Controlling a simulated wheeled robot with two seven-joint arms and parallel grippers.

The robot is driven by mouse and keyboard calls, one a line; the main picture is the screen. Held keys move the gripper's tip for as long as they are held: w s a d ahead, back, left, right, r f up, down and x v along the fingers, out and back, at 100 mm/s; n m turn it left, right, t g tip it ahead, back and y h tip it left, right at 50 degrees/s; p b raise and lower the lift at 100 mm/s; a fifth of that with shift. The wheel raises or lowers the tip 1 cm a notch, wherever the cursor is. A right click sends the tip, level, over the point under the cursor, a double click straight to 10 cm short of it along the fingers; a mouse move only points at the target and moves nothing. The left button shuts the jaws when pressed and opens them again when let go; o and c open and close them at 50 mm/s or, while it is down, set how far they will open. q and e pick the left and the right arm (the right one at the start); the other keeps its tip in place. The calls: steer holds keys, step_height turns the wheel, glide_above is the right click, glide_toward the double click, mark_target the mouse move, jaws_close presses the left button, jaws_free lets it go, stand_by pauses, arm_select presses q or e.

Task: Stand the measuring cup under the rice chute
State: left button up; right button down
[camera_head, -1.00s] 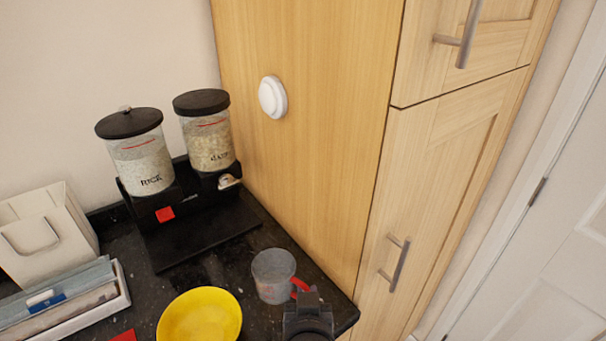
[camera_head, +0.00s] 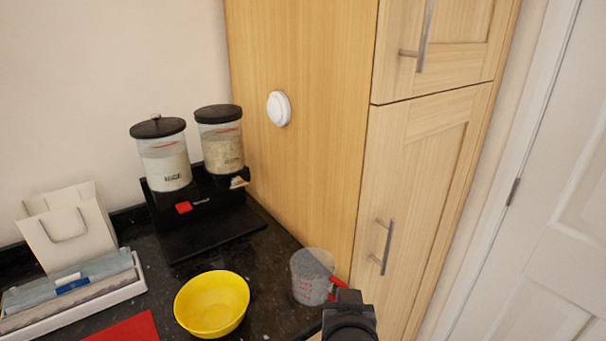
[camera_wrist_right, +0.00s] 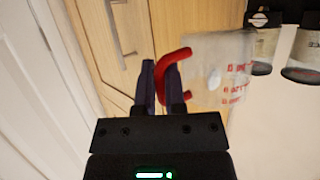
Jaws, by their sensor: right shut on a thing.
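The clear measuring cup (camera_head: 311,277) with red markings and a red handle is at the right front of the counter in the head view. My right gripper (camera_head: 341,295) is shut on its red handle; the handle also shows between the fingers in the right wrist view (camera_wrist_right: 174,62). The cup looks upright in the head view; I cannot tell whether its base touches the counter. The rice dispenser (camera_head: 165,160) is the left jar on a black stand (camera_head: 205,235), with a red piece (camera_head: 183,207) below it. My left gripper is not in view.
A yellow bowl (camera_head: 212,303) stands between the cup and a red mat (camera_head: 125,328). A second grain jar (camera_head: 221,145) is beside the rice jar. A white bag (camera_head: 68,228) and a tray of folded cloths (camera_head: 75,300) are at left. The wooden cabinet (camera_head: 300,190) borders the counter at right.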

steer(key=s+d+r+n+y+b, duration=0.1)
steer(key=s+d+r+b, duration=0.1)
steer(key=d+r+b, duration=0.2)
steer(key=d+r, duration=0.3)
steer(key=r, duration=0.2)
steer(key=shift+s+r, duration=0.15)
steer(key=shift+r, duration=0.15)
